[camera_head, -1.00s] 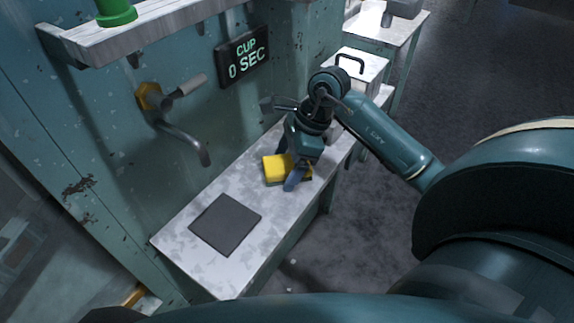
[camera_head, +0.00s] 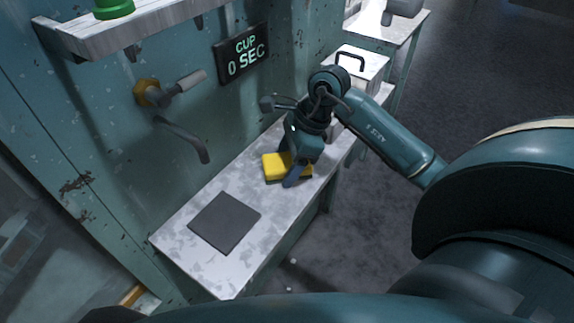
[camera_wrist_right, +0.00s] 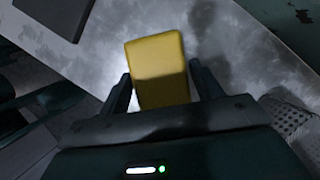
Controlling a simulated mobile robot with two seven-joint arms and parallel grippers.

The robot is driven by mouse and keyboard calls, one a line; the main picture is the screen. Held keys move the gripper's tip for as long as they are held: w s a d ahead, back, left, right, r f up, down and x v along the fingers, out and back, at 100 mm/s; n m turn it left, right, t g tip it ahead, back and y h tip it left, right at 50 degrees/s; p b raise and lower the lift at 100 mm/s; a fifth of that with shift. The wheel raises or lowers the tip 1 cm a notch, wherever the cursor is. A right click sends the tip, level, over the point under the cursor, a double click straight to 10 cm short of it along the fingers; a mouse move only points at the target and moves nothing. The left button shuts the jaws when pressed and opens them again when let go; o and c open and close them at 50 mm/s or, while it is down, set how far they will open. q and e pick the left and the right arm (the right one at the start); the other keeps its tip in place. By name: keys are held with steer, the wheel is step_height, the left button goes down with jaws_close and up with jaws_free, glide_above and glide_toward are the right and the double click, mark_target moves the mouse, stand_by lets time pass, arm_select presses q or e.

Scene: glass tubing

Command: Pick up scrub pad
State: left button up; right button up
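The scrub pad is a yellow block (camera_head: 273,167) on the pale, worn bench top (camera_head: 190,262). My right gripper (camera_head: 289,171) is over the pad, pointing down, with one blue finger at its near right side. In the right wrist view the pad (camera_wrist_right: 158,62) lies between the two dark fingers of the gripper (camera_wrist_right: 162,84). The fingers are spread around it, and no firm contact can be seen. The gripper hides part of the pad in the head view. My left gripper is not in view.
A dark square mat (camera_head: 225,222) lies on the bench to the left. A tap (camera_head: 180,134) and a sign (camera_head: 242,53) reading "CUP 0 SEC" are on the teal wall behind. A handled box (camera_head: 362,68) stands at the far end.

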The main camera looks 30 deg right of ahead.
steer(key=c, duration=0.7)
steer(key=shift+c, duration=0.2)
